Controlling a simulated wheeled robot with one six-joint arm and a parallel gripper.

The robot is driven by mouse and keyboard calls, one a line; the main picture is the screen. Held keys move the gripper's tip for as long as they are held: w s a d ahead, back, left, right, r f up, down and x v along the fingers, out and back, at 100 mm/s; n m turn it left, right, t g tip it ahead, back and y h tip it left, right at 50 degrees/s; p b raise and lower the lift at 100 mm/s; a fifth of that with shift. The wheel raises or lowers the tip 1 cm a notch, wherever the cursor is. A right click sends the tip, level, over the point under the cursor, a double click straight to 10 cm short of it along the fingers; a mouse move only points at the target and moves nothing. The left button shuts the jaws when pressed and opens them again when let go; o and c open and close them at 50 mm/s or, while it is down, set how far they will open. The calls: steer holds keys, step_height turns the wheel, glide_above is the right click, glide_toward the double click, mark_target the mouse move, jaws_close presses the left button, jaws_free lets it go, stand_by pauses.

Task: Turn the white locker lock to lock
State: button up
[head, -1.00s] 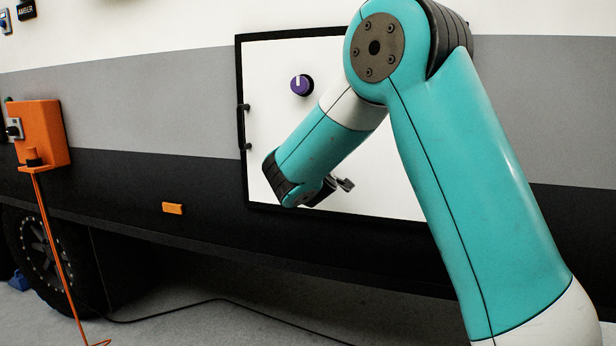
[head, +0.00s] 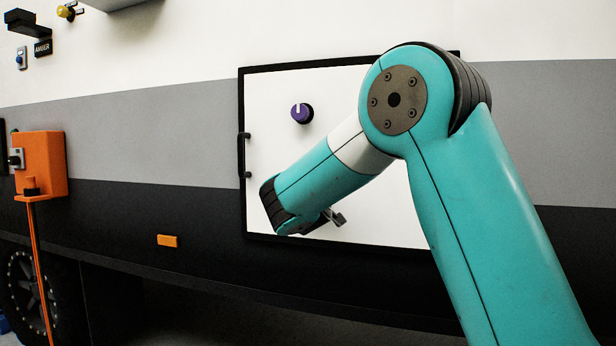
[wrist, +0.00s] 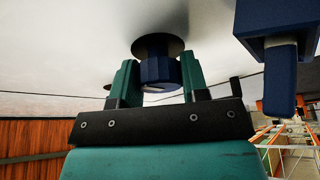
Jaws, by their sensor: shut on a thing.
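The white locker door (head: 375,235) with a black frame fills the middle of the head view, partly behind my arm. In the wrist view a blue faceted knob (wrist: 158,72) with a pale line on its face stands on a dark round base. The two green fingers of my gripper (wrist: 155,85) are on either side of this knob, shut on it. In the head view my gripper (head: 334,218) is in front of the lower part of the door, and the knob it holds is hidden there. A purple knob (head: 302,113) with a white, roughly upright mark is higher on the door, apart from my gripper.
An orange box (head: 42,165) is on the wall at the left, and an orange marker light (head: 167,241) is low on the dark band. In the wrist view a blue blocky part (wrist: 280,50) hangs close to the right of my gripper.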

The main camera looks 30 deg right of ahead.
steer(key=o, duration=0.9)
steer(key=b+v, duration=0.8)
steer(key=v, duration=0.9)
steer(key=shift+s+a+f, duration=0.1)
steer(key=shift+a, duration=0.1)
